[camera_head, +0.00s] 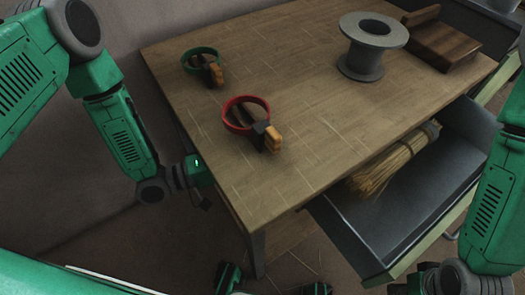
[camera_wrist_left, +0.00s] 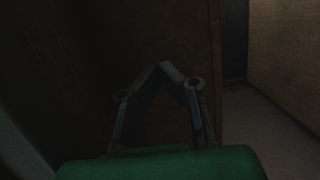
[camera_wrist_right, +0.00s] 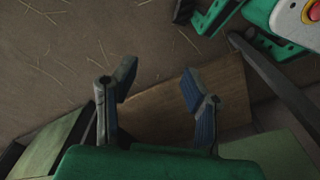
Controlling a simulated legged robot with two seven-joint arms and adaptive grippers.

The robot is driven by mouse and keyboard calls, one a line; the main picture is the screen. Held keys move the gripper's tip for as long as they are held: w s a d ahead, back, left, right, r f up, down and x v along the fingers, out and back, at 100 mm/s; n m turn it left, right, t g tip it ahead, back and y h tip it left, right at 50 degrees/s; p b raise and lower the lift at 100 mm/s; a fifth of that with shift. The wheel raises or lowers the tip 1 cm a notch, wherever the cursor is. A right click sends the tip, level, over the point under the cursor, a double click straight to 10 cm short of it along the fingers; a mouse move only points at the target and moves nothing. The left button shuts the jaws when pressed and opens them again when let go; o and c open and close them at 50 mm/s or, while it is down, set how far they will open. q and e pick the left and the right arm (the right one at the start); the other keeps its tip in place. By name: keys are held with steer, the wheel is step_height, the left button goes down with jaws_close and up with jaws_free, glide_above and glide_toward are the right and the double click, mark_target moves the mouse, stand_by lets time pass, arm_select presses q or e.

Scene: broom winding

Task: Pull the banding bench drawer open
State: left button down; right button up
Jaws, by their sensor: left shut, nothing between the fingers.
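The banding bench (camera_head: 300,130) has a drawer (camera_head: 400,225) standing open on its right side, well out from under the top. The drawer has a grey inside and a pale green front with a handle (camera_head: 452,236). A bundle of straw (camera_head: 390,165) lies in it, partly under the bench top. My right gripper (camera_wrist_right: 158,76) is open and empty in the right wrist view; in the head view it is low by the drawer's near corner, mostly cut off. My left gripper (camera_wrist_left: 161,68) is shut and empty, beside the bench's left side in the head view.
On the bench top are a green ring clamp (camera_head: 200,52), a red ring clamp (camera_head: 238,105), a grey spool (camera_head: 372,35) and a wooden block (camera_head: 440,45). A wooden lower shelf (camera_wrist_right: 165,110) shows beyond my right fingers. The middle of the bench top is clear.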

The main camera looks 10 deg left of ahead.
arm_select(q)
steer(key=shift+v, duration=2.4)
